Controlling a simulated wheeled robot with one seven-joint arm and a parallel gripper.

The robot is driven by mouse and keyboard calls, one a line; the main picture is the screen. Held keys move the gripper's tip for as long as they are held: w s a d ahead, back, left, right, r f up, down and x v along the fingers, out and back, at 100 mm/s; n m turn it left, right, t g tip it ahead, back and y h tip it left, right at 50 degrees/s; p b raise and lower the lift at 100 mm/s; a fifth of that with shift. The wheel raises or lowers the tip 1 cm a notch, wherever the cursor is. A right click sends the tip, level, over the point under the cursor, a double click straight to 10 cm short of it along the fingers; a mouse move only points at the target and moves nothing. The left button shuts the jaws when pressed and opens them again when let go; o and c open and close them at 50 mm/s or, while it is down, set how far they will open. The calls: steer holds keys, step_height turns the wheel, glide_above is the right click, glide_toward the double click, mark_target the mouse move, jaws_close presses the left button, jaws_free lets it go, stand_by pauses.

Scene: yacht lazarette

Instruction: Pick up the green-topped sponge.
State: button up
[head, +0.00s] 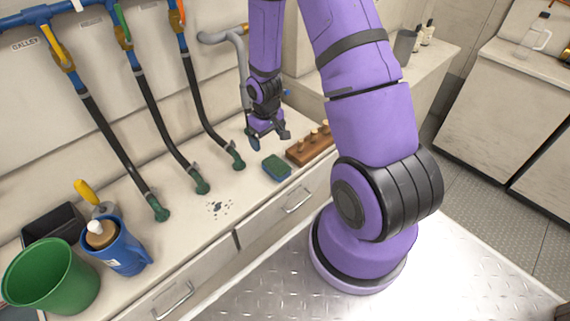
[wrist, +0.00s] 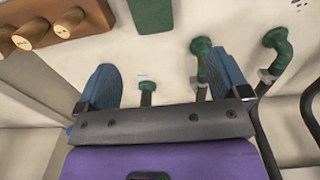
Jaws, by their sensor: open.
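The sponge (head: 277,168) has a green top and a blue lower part in the head view. It lies flat on the white counter near its front edge, left of a wooden block. In the wrist view the sponge (wrist: 151,15) shows at the top edge, partly cut off. My gripper (head: 268,140) is above the counter, behind the sponge and apart from it. In the wrist view my gripper (wrist: 160,85) has its two blue fingers spread wide with nothing between them. The sponge lies beyond the fingertips there.
The wooden block with pegs (head: 309,148) stands right of the sponge. Black hoses with green ends (head: 237,160) meet the counter to the left. A green bucket (head: 52,277) and a blue jug (head: 122,250) stand far left. Dark specks (head: 218,208) lie on open counter.

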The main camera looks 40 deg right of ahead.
mark_target(273, 161)
steer(key=f, duration=0.2)
steer(key=d, duration=0.1)
steer(key=shift+s+f, duration=0.3)
steer(key=shift+f, duration=0.1)
steer(key=shift+w+d+f, duration=0.1)
steer(key=shift+f, duration=2.45)
steer(key=shift+w+d+f, duration=0.1)
steer(key=shift+f, duration=2.45)
steer(key=shift+c, duration=0.2)
steer(key=c, duration=0.9)
